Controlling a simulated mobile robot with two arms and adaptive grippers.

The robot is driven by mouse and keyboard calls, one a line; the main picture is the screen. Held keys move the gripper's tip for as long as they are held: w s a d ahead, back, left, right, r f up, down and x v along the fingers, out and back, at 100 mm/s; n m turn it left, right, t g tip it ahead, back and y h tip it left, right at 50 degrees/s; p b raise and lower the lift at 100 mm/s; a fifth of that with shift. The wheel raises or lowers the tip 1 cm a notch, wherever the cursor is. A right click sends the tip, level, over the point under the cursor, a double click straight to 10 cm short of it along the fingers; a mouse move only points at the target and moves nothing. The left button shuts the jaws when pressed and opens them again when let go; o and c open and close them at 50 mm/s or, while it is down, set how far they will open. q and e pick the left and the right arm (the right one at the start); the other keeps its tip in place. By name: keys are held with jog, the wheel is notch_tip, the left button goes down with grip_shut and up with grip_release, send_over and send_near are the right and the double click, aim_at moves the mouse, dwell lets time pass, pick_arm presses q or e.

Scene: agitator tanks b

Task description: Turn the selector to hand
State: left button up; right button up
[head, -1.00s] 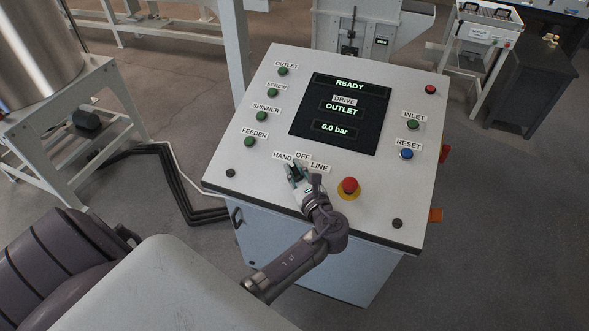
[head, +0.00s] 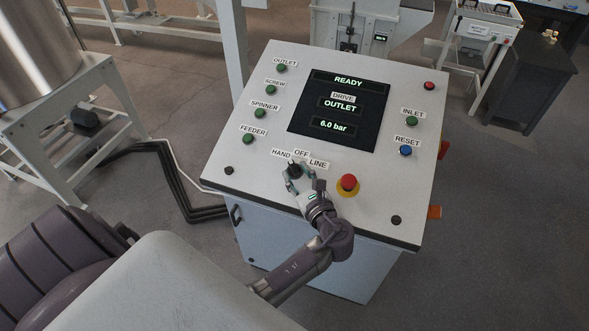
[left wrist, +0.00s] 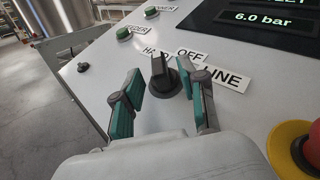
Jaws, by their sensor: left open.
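The selector is a black knob (head: 294,170) on the sloping panel, below the labels HAND (head: 281,154), OFF (head: 301,153) and LINE (head: 318,164). My left gripper (head: 299,176) is at it, open. In the left wrist view the selector (left wrist: 163,76) stands between the two green-padded fingers of the left gripper (left wrist: 163,90), with a gap on both sides. The knob's ridge looks upright there and partly covers the HAND label; its exact setting is hard to tell. My right gripper is not in view.
A red emergency button on a yellow ring (head: 348,185) sits close to the right of my left gripper. Green buttons, such as FEEDER (head: 248,139), line the left side. A display (head: 338,110) reading READY is above. The blue RESET button (head: 405,151) is at right.

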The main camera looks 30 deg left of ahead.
pick_arm(q)
jog(key=f+v, duration=0.1)
jog(key=v, duration=0.8)
jog(key=shift+d+r, duration=0.3)
jog(key=shift+r, duration=0.15)
jog(key=shift+s, duration=0.1)
